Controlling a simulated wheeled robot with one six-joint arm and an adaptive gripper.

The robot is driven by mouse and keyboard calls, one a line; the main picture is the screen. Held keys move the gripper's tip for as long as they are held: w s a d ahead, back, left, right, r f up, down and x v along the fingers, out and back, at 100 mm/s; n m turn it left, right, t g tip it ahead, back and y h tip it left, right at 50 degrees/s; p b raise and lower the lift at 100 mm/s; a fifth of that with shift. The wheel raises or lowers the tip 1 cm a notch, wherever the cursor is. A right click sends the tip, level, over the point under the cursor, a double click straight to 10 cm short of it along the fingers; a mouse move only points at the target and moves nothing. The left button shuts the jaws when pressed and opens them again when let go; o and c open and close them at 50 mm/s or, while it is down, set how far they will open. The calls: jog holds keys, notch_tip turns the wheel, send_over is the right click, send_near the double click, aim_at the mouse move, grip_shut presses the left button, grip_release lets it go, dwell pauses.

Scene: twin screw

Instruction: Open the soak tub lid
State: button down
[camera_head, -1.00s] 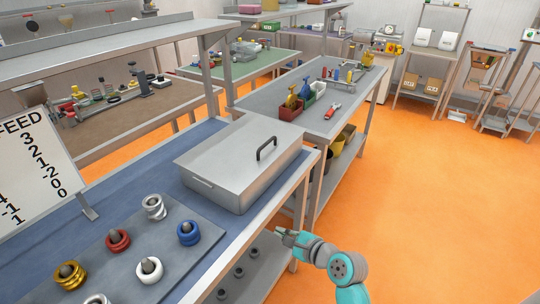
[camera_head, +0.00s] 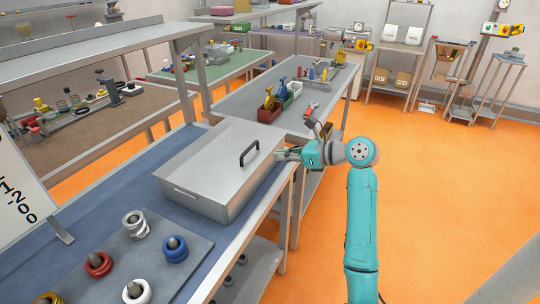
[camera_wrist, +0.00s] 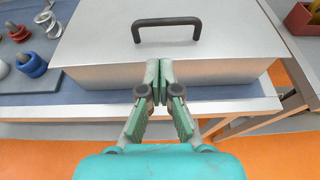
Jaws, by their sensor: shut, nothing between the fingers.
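The soak tub (camera_head: 208,202) is a grey metal box on the blue-topped bench, with its flat lid (camera_head: 205,152) down. A black bar handle (camera_head: 250,153) stands on the lid near its right side. In the wrist view the handle (camera_wrist: 166,24) is at the top centre, beyond my fingertips, and the tub's front wall (camera_wrist: 105,76) is behind them. My gripper (camera_head: 280,155) is at the tub's right side, close to the handle but apart from it. In the wrist view my gripper (camera_wrist: 159,72) has its fingers together with nothing between them. Whether the fingertips touch the tub wall is unclear.
A grey plate (camera_head: 185,265) with several coloured screw rings, including a blue one (camera_head: 175,249), lies at the front left. A white sign (camera_head: 22,195) stands at the left. Another bench (camera_head: 240,100) with red and green bins is behind. Orange floor is open to the right.

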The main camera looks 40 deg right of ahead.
aim_at(257, 162)
jog(key=x, duration=0.9)
jog(key=shift+r, duration=0.1)
